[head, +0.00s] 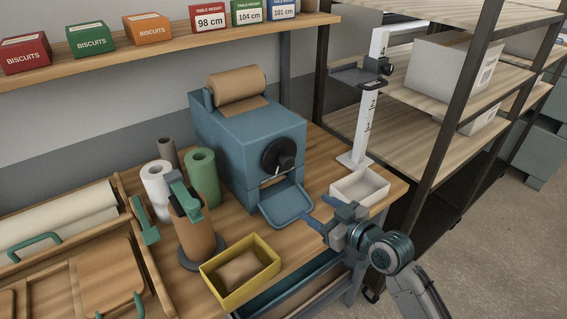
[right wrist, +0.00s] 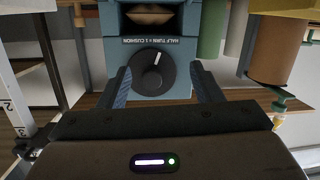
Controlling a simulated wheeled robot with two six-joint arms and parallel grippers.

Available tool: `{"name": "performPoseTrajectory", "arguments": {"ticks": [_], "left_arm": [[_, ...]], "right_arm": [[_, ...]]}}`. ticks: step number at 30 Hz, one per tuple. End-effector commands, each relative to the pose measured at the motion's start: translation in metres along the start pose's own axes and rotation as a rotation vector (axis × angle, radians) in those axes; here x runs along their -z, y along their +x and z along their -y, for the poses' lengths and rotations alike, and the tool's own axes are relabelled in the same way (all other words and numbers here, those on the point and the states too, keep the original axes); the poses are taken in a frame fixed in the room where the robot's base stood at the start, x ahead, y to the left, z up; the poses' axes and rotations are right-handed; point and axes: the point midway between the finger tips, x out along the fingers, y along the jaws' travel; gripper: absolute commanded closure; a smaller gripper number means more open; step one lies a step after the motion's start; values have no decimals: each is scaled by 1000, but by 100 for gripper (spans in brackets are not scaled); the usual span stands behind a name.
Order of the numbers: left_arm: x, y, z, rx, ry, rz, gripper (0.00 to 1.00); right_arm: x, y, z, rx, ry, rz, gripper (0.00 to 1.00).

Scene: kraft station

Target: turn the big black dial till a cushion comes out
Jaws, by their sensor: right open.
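The big black dial (head: 279,155) is on the front of the blue machine (head: 235,140). In the right wrist view the dial (right wrist: 154,73) shows a white mark towards the picture's top, near an upside-down label reading "HALF TURN = 1 CUSHION". My right gripper (head: 317,209) is open and empty, in front of the machine and apart from the dial. In the right wrist view its fingers (right wrist: 161,72) frame the dial. Brown paper (right wrist: 152,17) shows in the opening beyond the label. The blue outlet tray (head: 287,203) looks empty. My left gripper is not in view.
A yellow bin (head: 213,290) holds a brown cushion (head: 241,270). A white bin (head: 352,198) stands right of the outlet tray. A white height gauge (head: 361,135) rises behind it. Green (head: 202,178) and white (head: 156,188) rolls stand left of the machine.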

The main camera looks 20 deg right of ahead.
Motion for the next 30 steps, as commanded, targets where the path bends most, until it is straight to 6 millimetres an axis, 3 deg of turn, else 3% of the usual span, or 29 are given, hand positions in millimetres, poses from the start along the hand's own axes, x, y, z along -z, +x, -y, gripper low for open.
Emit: {"name": "performPoseTrajectory", "arguments": {"ticks": [3, 7, 13, 24, 30], "left_arm": [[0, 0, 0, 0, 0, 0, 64], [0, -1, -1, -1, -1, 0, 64], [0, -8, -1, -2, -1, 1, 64], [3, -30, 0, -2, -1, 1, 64], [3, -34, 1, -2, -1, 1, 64]], "right_arm": [[35, 8, -15, -5, -19, -117, 41], [54, 11, -22, -9, -23, -182, 41], [61, 29, -23, -11, -20, -190, 41], [74, 95, -23, -9, -19, -188, 41], [75, 113, -23, -9, -22, -186, 41]]}}
